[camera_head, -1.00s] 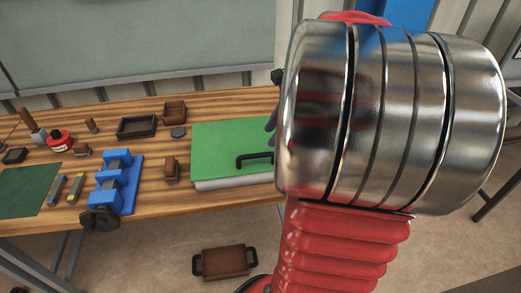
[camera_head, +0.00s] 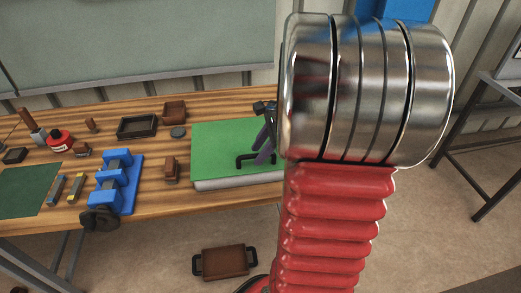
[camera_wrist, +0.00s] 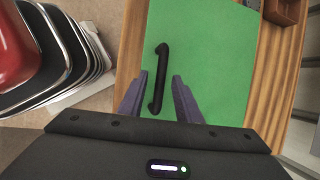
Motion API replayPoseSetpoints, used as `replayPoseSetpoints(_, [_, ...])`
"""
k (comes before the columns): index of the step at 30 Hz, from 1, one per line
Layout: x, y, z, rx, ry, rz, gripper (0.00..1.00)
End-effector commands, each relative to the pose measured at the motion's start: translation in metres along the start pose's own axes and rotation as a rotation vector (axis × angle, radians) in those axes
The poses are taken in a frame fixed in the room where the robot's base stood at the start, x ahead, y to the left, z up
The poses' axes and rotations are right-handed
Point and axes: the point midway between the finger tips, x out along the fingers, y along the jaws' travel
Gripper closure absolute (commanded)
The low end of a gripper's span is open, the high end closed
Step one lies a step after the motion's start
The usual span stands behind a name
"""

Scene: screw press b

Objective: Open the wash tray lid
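The wash tray's green lid (camera_head: 218,142) lies flat at the right part of the bench and looks closed; it fills much of the wrist view (camera_wrist: 220,60). A pale tray edge (camera_head: 225,183) shows below it. The black bar handle (camera_head: 243,163) is on the lid near its front edge and also shows in the wrist view (camera_wrist: 162,65). My gripper (camera_head: 260,157) points down at the handle. In the wrist view, its two purple fingers (camera_wrist: 160,76) are apart, with the handle between them in the picture. I cannot tell if they touch it.
A blue screw press (camera_head: 118,185) stands left of the tray, with a small brown block (camera_head: 171,170) between them. A brown handled tray (camera_head: 224,262) is on the floor in front.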

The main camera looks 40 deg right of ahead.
Motion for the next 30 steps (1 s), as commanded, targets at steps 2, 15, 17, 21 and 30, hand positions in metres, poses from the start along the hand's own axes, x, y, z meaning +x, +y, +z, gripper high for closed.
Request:
replayPoseSetpoints(2, [-0.0003, -0.0001, -0.0001, 0.0, 0.0, 0.0, 0.73])
replayPoseSetpoints(15, [-0.0005, 0.0001, -0.0003, 0.001, 0.0, 0.0, 1.0])
replayPoseSetpoints(17, [-0.0005, 0.0002, -0.0004, 0.001, 0.0, 0.0, 1.0])
replayPoseSetpoints(21, [-0.0005, 0.0004, -0.0004, 0.001, 0.0, 0.001, 1.0])
replayPoseSetpoints(30, [-0.0007, 0.0003, 0.0003, 0.001, 0.0, 0.004, 1.0])
